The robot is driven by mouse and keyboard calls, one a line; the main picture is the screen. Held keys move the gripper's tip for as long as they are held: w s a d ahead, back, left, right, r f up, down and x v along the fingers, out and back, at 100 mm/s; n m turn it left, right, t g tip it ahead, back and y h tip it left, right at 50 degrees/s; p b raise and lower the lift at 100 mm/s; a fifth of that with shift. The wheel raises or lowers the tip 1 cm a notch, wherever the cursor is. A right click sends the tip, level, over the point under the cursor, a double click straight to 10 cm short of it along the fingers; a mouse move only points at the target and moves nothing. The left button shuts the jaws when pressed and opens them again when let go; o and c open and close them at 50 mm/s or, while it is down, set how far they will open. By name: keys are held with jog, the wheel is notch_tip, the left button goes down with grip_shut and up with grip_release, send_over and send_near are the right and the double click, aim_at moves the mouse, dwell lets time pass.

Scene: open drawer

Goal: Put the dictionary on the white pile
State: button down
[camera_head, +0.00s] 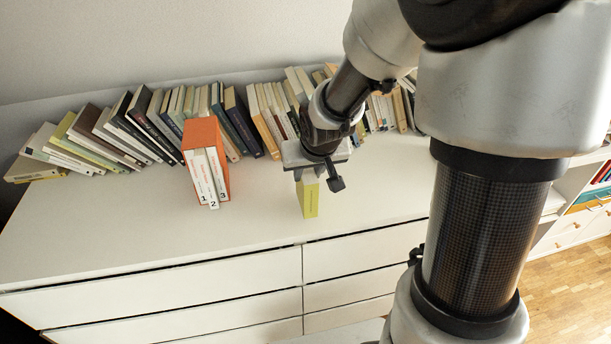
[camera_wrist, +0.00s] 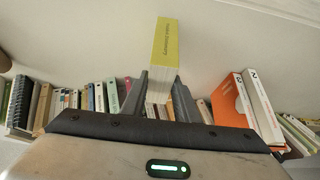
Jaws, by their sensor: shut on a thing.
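The yellow book (camera_head: 309,198), which looks like the dictionary, hangs upright under my gripper (camera_head: 310,174) near the front of the white dresser top. In the wrist view the yellow book (camera_wrist: 165,45) shows lettering on its spine. The two fingers of my gripper (camera_wrist: 159,98) are shut on its pale lower part. I cannot tell whether its bottom edge touches the dresser top. No separate white pile is clear; white volumes numbered 1, 2 and 3 (camera_head: 208,178) stand in an orange case left of my gripper. They also show at the right of the wrist view (camera_wrist: 260,105).
A long row of leaning books (camera_head: 150,125) lines the back of the white dresser (camera_head: 110,235), behind the orange case (camera_head: 203,134). The dresser top is clear at the front left. My arm covers its right part. A shelf (camera_head: 590,200) stands at the far right.

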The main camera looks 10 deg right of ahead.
jog(key=shift+f, duration=0.55)
jog(key=shift+f, duration=0.2)
jog(key=c, duration=1.4)
grip_release()
